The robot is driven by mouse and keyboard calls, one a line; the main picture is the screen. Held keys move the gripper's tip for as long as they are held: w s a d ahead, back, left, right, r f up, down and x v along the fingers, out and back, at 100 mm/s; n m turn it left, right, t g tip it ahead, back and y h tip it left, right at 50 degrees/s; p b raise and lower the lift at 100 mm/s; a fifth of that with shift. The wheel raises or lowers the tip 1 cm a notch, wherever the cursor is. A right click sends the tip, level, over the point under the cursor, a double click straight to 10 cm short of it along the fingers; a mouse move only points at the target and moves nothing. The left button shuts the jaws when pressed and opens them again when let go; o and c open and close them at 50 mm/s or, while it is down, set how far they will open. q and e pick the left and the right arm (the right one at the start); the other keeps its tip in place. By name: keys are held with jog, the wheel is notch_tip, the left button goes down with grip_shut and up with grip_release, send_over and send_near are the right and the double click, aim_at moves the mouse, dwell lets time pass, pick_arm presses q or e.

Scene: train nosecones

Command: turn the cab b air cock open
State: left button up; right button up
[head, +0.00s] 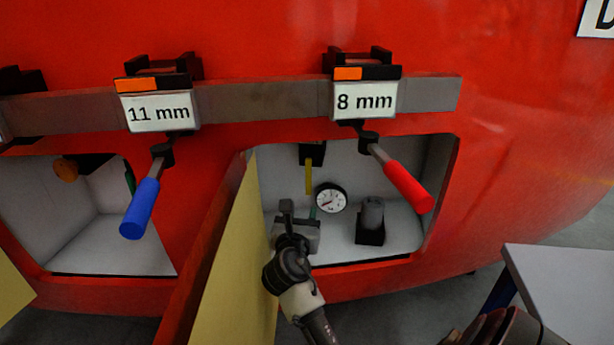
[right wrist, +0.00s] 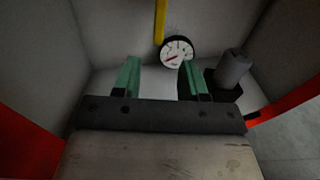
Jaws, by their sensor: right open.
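A yellow lever (head: 309,177), which looks like the air cock's handle, hangs straight down from a black block (head: 311,154) at the top of the right open compartment. No label on it can be read. Its lower part shows at the top of the right wrist view (right wrist: 160,20). My right gripper (head: 300,212) is inside this compartment, below the lever and apart from it. In the right wrist view its two green fingertips (right wrist: 158,75) are spread, with nothing between them.
A round white gauge (head: 331,198) is just beyond the right gripper. A grey cylinder on a black base (head: 371,217) stands right of it. A red-handled tool (head: 405,186) hangs across the opening's right side. A yellow-faced door (head: 238,265) stands open on the left.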

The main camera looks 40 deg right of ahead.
aim_at(308, 188)
jog(key=b+x, duration=0.1)
jog(key=x, duration=0.9)
jog(key=shift+w+d, duration=0.15)
jog(key=shift+w, duration=0.05)
pick_arm(q)
jog(key=shift+w+d+r+b, duration=0.15)
jog(key=shift+w+d+r, duration=0.1)
jog(key=shift+w+r, duration=0.75)
jog(key=shift+w+d+r+b, duration=0.2)
jog(key=shift+w+r, duration=0.55)
jog(key=shift+r, duration=0.35)
pick_arm(e)
jog(key=shift+w+d, duration=0.35)
jog(key=shift+d, duration=0.05)
grip_shut()
